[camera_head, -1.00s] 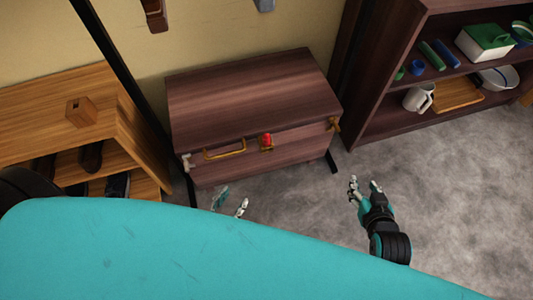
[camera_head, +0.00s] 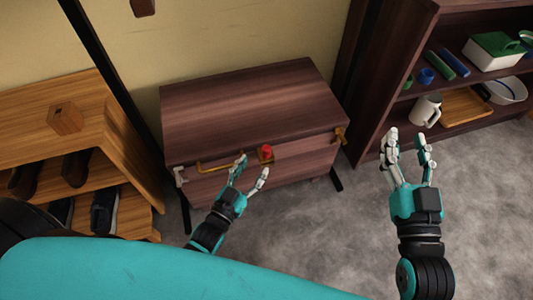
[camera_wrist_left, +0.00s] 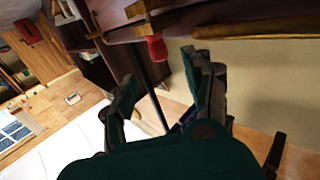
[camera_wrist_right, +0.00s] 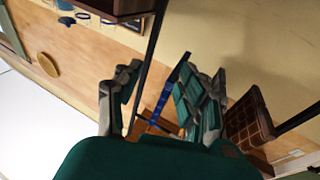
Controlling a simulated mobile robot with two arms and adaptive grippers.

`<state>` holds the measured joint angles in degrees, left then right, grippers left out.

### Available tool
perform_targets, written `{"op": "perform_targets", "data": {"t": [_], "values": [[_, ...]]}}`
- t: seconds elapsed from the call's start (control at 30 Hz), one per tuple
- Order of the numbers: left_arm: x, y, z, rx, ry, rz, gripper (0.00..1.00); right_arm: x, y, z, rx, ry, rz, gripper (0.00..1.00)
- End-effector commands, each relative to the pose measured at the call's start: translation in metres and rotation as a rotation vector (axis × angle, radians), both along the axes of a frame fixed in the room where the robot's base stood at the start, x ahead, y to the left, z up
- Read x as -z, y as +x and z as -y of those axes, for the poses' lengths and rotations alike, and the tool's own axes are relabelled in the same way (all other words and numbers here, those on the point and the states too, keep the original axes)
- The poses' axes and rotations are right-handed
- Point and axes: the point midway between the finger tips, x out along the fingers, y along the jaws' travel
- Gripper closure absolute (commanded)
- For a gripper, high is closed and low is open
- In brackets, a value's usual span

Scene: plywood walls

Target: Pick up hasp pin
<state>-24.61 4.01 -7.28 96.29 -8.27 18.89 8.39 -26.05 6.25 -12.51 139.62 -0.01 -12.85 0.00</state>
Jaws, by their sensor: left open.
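The hasp pin has a red head (camera_head: 266,152) and sits at the brass hasp (camera_head: 266,159) on the front of the dark wooden chest (camera_head: 245,105). Its red head also shows in the left wrist view (camera_wrist_left: 156,47), just beyond and between my fingers. My left gripper (camera_head: 252,173) is open and empty in front of the chest, a little below and left of the pin. My right gripper (camera_head: 408,142) is open and empty, off to the right of the chest in front of the shelf.
A brass handle (camera_head: 220,167) is left of the hasp. A wooden shoe rack (camera_head: 60,110) with a wooden block (camera_head: 66,118) stands at left. A dark shelf (camera_head: 390,115) at right holds a mug (camera_head: 425,111) and a green-lidded box (camera_head: 492,50). Grey floor is clear between.

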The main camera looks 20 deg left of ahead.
Motion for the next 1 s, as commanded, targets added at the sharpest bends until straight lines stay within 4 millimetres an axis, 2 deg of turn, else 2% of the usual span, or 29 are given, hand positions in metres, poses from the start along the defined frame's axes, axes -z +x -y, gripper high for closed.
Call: {"op": "perform_targets", "data": {"t": [0.23, 0.53, 0.87, 1.0], "values": [[0.001, 0.018, 0.004, 0.001, 0.000, 0.002, 0.48, -0.016, -0.003, -0.002, -0.005, 0.026, 0.098, 0.60], [0.001, 0.058, 0.012, 0.001, -0.002, 0.001, 0.48, -0.055, -0.020, -0.003, -0.020, 0.094, 0.339, 0.60], [0.000, 0.063, 0.013, 0.000, -0.001, -0.002, 0.48, -0.063, -0.023, -0.003, -0.022, 0.105, 0.379, 0.60], [0.000, 0.063, 0.013, 0.000, -0.001, -0.002, 0.66, -0.063, -0.023, -0.003, -0.022, 0.105, 0.379, 0.60]]}}
